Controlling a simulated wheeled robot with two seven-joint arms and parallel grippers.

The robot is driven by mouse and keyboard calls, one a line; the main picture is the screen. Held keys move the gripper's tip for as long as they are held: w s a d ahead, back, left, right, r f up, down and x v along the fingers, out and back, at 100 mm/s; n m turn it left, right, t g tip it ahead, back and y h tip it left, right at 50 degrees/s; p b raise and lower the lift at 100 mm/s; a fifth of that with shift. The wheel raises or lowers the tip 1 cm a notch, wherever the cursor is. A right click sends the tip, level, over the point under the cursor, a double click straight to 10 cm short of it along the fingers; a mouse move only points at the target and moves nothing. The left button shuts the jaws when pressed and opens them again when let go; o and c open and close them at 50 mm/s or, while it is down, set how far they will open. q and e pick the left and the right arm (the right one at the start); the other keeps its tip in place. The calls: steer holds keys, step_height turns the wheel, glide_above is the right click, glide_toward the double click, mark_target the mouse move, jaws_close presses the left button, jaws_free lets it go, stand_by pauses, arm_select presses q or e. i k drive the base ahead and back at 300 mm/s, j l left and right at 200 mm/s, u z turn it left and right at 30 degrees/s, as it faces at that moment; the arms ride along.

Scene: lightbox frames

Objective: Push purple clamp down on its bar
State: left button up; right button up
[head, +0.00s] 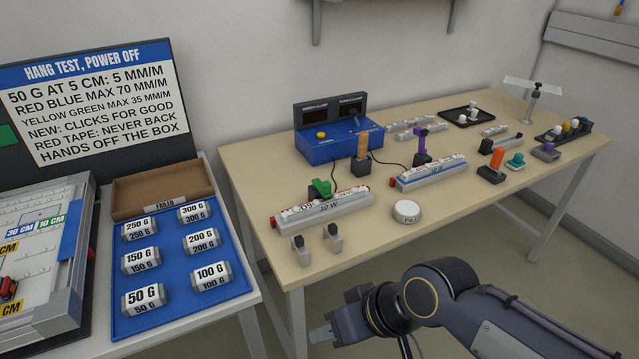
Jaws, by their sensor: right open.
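A purple upright clamp (421,146) with a T-shaped top stands in a dark base at the back edge of a white and blue bar (432,177). I cannot tell whether it touches that bar. A second, low purple piece (546,152) on a grey base lies at the table's right. My left gripper is not in view.
A blue control box (338,142) with cables stands behind the bars. A white round puck (406,211) and two small grey clips lie near the front edge. Orange and teal pieces stand right. A blue weight tray (180,312) is on the left table.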

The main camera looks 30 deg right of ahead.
mark_target(421, 133)
steer(key=z, duration=0.45)
steer(key=k+l+z, duration=0.1)
steer(key=z, duration=0.3)
steer(key=l+z, duration=0.1)
steer(key=z, duration=0.35)
steer(key=l+z, duration=0.1)
steer(key=z, duration=0.3)
